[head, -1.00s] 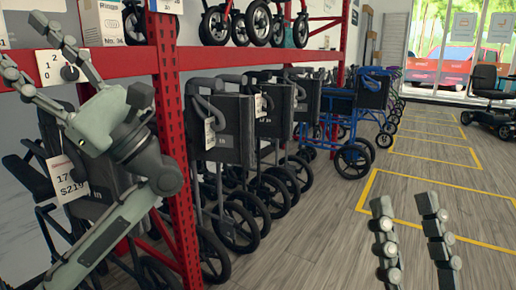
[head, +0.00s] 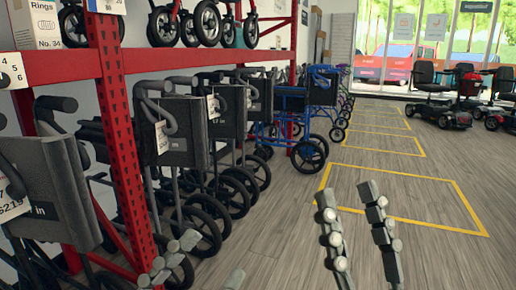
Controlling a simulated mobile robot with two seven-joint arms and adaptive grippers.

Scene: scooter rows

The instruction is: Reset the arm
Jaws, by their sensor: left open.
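My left gripper (head: 212,258) shows only its finger ends at the bottom edge, left of centre. Its two grey fingers are apart with nothing between them; the rest of it is below the picture. My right gripper (head: 348,190) stands at the bottom, right of centre, with its two segmented fingers pointing up and apart, empty, over the wooden floor. Both arms are otherwise out of view.
A red shelf rack (head: 122,140) runs along the left, with folded black rollators under it and a blue rollator (head: 292,103) further back. Mobility scooters (head: 437,98) stand at the back right. The floor (head: 448,165) with yellow outlines (head: 400,172) is clear.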

